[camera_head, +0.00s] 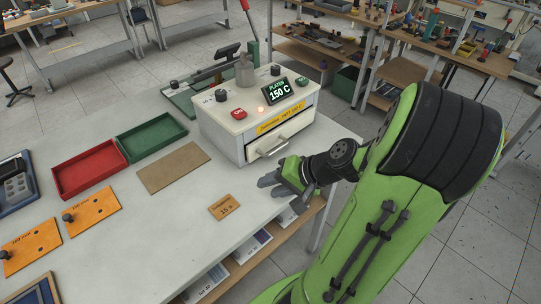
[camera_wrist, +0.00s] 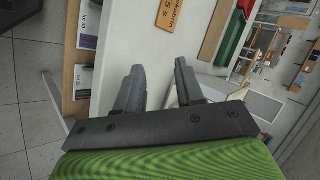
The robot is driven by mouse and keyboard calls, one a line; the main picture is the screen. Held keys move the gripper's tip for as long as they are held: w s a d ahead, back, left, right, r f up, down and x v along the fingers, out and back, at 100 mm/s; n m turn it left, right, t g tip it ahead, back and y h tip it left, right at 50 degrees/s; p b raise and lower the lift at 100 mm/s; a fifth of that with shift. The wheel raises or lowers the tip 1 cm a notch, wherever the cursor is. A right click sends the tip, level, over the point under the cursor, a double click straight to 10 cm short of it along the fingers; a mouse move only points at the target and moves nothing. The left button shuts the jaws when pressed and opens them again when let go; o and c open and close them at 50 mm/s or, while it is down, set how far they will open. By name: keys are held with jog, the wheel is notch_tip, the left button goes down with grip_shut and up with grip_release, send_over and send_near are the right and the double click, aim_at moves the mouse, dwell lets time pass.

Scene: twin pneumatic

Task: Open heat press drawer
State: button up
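The heat press (camera_head: 255,112) is a cream box with a 150 C display, an ON button and a yellow caution label. Its drawer (camera_head: 283,142) is in the front face, looks shut, and has a pale bar handle (camera_head: 268,149). My gripper (camera_head: 278,179) is just in front of and below the handle, apart from it as far as I can tell. In the wrist view, the two dark fingers (camera_wrist: 158,80) are spread with a gap between them. A pale edge shows by the right finger; I cannot tell what it is.
The white bench (camera_head: 160,225) holds a red tray (camera_head: 88,169), a green tray (camera_head: 150,135), a brown board (camera_head: 173,167) and a small orange-brown card (camera_head: 226,207). A lower shelf (camera_head: 240,268) with papers lies under the bench edge. Bare bench top lies left of my gripper.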

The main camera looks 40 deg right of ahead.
jog(key=s+d+m+t+h+b, duration=0.45)
jog(key=d+m+t, duration=0.3)
jog(key=d, duration=0.45)
jog(key=shift+n+y, duration=0.25)
jog(key=shift+y, duration=0.1)
jog(key=b+x, duration=0.1)
jog(key=x, duration=0.4)
jog(key=b+x, duration=0.1)
jog(key=x, duration=0.4)
jog(key=b+x, duration=0.1)
jog(key=x, duration=0.4)
jog(key=shift+f+b, duration=0.3)
jog(key=shift+b, duration=0.05)
grip_shut()
